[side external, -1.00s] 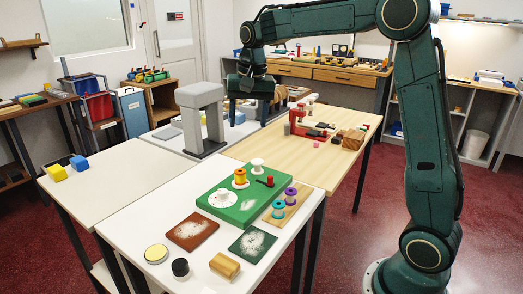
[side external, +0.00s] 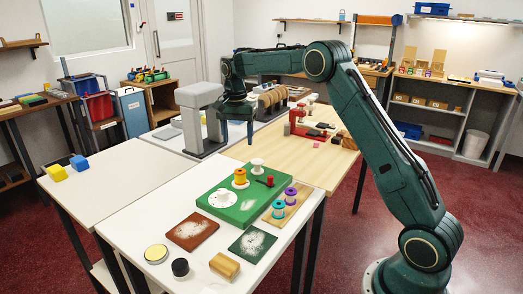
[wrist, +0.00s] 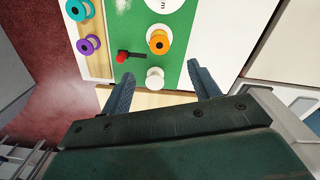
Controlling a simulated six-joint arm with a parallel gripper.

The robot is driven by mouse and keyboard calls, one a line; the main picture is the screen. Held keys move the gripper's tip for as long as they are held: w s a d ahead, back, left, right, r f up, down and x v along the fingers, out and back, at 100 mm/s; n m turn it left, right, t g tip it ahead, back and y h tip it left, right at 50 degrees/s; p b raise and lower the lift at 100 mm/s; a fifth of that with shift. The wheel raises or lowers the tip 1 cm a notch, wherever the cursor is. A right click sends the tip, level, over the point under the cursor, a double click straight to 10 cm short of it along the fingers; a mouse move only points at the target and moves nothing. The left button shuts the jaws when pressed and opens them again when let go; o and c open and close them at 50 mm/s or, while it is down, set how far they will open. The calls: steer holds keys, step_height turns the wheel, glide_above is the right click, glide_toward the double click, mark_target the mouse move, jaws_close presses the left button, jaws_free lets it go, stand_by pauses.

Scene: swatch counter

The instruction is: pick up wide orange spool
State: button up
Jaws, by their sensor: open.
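The wide orange spool (side external: 240,178) stands upright on the green board (side external: 212,190) on the near white table. My gripper (side external: 236,138) is above and behind the board in the side view, pointing down, apart from the spool. In the wrist view my gripper (wrist: 160,80) has its two fingers spread wide, with nothing held between them.
A white spool (side external: 257,164) and a red-knobbed peg (side external: 270,181) stand close to the orange spool. A white disc (side external: 222,199) lies on the board. Teal (side external: 278,209) and purple (side external: 291,194) spools stand on a wooden strip at right. A grey arch-shaped stand (side external: 200,98) rises behind.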

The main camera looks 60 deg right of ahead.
mark_target(240, 171)
steer(key=shift+s+f, duration=0.1)
steer(key=shift+f, duration=4.2)
steer(key=shift+f, duration=0.1)
steer(key=shift+s+f, duration=0.1)
steer(key=shift+f, duration=2.4)
steer(key=shift+c, duration=0.3)
steer(key=c, duration=1)
